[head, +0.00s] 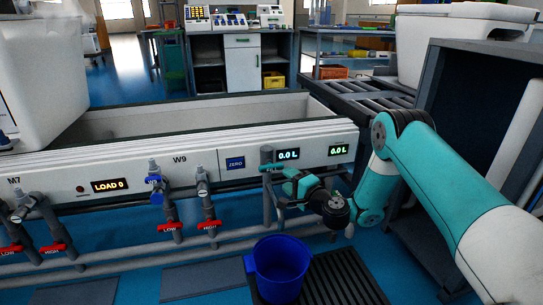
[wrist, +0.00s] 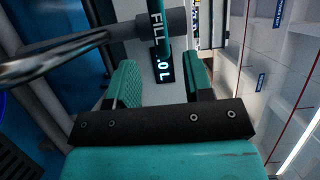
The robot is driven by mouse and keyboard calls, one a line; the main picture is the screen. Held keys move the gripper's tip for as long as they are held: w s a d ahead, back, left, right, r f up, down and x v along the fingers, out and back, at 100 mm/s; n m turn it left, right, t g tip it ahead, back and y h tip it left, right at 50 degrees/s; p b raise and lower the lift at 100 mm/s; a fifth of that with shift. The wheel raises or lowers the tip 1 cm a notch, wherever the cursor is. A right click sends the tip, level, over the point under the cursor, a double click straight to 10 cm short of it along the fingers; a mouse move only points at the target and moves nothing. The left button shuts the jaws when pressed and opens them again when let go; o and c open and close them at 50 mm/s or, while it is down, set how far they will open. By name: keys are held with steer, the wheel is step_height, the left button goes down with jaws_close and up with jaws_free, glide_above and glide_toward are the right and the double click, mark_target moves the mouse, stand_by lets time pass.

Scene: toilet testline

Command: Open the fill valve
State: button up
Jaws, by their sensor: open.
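The fill valve shows in the wrist view as a teal handle (wrist: 157,24) marked FILL, beside a grey round fitting (wrist: 182,21) and a shiny metal pipe. In the head view the valve's grey pipe top (head: 267,155) stands in front of the panel, left of the 0.0 L displays. My gripper (head: 287,181) is close to it, at its right. In the wrist view my gripper (wrist: 160,78) is open, its two teal fingers apart with nothing held. The handle lies ahead, in line with the gap. Whether a finger touches it cannot be told.
A blue bucket (head: 280,268) stands on a dark floor grate (head: 340,278) below the valve. Pipes with red LOW and HIGH handles (head: 170,227) run along the panel (head: 225,152) to the left. A blue ZERO button (head: 235,163) is nearby. Dark rollers (head: 370,98) lie behind.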

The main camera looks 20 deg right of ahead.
mark_target(273, 170)
steer(key=b+x, duration=0.1)
steer(key=x, duration=0.6)
steer(key=shift+a+f, duration=0.1)
steer(key=shift+a, duration=0.05)
steer(key=shift+x, duration=0.9)
jaws_close()
